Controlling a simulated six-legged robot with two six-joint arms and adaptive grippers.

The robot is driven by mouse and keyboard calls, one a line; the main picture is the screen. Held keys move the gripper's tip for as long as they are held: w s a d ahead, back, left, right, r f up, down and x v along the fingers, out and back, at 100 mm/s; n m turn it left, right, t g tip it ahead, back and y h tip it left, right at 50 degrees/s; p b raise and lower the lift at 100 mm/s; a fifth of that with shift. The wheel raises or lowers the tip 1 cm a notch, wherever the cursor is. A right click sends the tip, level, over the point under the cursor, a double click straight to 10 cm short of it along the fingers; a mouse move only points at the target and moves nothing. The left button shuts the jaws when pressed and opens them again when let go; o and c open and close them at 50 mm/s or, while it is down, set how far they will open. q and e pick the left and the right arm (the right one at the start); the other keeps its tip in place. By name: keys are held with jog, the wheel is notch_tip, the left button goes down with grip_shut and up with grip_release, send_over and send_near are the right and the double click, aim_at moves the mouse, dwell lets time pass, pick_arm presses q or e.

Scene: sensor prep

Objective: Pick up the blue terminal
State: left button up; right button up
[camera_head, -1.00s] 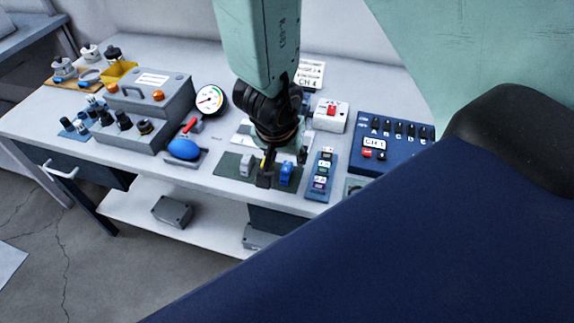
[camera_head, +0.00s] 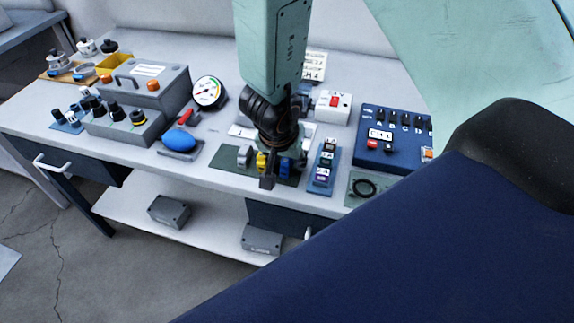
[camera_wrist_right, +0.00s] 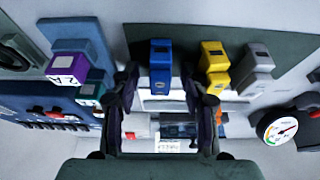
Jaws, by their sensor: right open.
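The blue terminal (camera_head: 285,168) stands on a dark green mat (camera_head: 228,161) at the table's front, partly hidden by my right gripper. In the right wrist view the blue terminal (camera_wrist_right: 160,66) appears upright between the two finger lines, beyond the tips. My right gripper (camera_head: 282,173) is open and empty, pointing down at the blue terminal. Its fingers (camera_wrist_right: 164,98) show on either side in the wrist view, with a gap to the terminal. My left gripper is not seen.
A yellow terminal (camera_head: 261,162) and a grey terminal (camera_head: 244,156) stand left of the blue one. A labelled block strip (camera_head: 323,168) is close on the right. A blue bulb (camera_head: 180,140), a gauge (camera_head: 209,92) and a blue switch box (camera_head: 395,138) stand around.

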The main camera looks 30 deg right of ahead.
jog(key=shift+a+r, duration=0.1)
jog(key=shift+r, duration=0.05)
jog(key=shift+c, duration=0.8)
jog(key=c, duration=0.6)
grip_shut()
jog(key=shift+r+p, duration=0.6)
notch_tip(320, 180, up, 9)
jog(key=p, duration=0.7)
jog(key=shift+f, duration=0.1)
jog(key=shift+o, duration=0.8)
grip_release()
grip_shut()
